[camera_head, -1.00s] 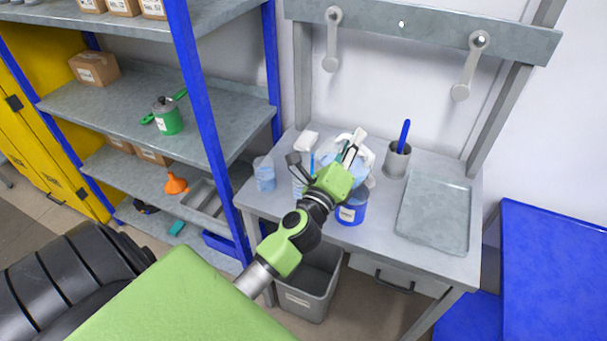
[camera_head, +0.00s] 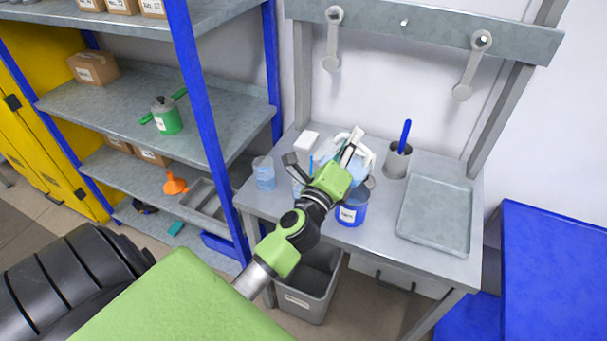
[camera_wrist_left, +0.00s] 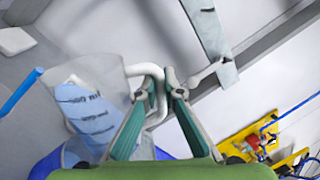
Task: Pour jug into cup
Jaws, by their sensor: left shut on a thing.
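My left gripper (camera_head: 348,156) is shut on the pale handle (camera_wrist_left: 147,72) of a clear jug (camera_wrist_left: 92,105) with blue liquid and dark markings. In the left wrist view the jug is just left of the fingers and looks tilted. In the head view the jug (camera_head: 361,172) is partly hidden by the gripper, above the workbench. A blue container (camera_head: 351,213) with a white label stands just below and in front of it. A clear cup (camera_head: 264,176) with pale blue liquid stands at the bench's left edge. My right gripper is not in view.
On the workbench (camera_head: 420,262) are a grey holder (camera_head: 397,160) with a blue-handled tool, a grey tray (camera_head: 436,215) and a white block (camera_head: 307,140). Another vessel is mostly hidden behind my gripper. A grey bin (camera_head: 307,285) stands below; a blue-post shelf is at left.

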